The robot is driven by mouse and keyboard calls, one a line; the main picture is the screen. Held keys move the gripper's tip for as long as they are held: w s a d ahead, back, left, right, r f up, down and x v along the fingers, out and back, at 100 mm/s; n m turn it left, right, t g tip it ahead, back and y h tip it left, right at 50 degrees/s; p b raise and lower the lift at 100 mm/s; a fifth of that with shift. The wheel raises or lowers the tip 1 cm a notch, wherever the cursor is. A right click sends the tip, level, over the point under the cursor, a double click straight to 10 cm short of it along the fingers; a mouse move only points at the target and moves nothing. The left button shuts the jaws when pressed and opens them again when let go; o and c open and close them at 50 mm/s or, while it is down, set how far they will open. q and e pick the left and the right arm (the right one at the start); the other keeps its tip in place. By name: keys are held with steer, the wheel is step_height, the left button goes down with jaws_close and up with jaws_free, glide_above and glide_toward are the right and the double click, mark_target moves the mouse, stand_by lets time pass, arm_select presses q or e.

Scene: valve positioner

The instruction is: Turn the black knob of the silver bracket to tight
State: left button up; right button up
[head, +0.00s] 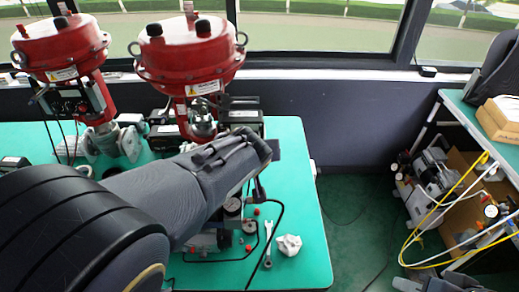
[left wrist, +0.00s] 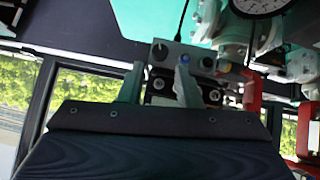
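In the left wrist view a silver bracket (left wrist: 199,51) shows at upper centre. A black knob (left wrist: 159,51) is at its left end, with a blue knob (left wrist: 185,60) and a grey knob (left wrist: 208,62) beside it. A pale grey finger-like part of my left gripper (left wrist: 183,84) overlaps the area just below the blue knob; contact cannot be judged. The dark gripper body covers the lower part. My right gripper is not clearly in view.
Two red valve actuators (head: 188,51) (head: 60,45) stand on the green table (head: 308,225). A shelf with yellow hose (head: 447,205) stands at right, with open floor between.

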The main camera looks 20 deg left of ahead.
arm_select(q)
steer(key=x, duration=0.6)
jaws_close()
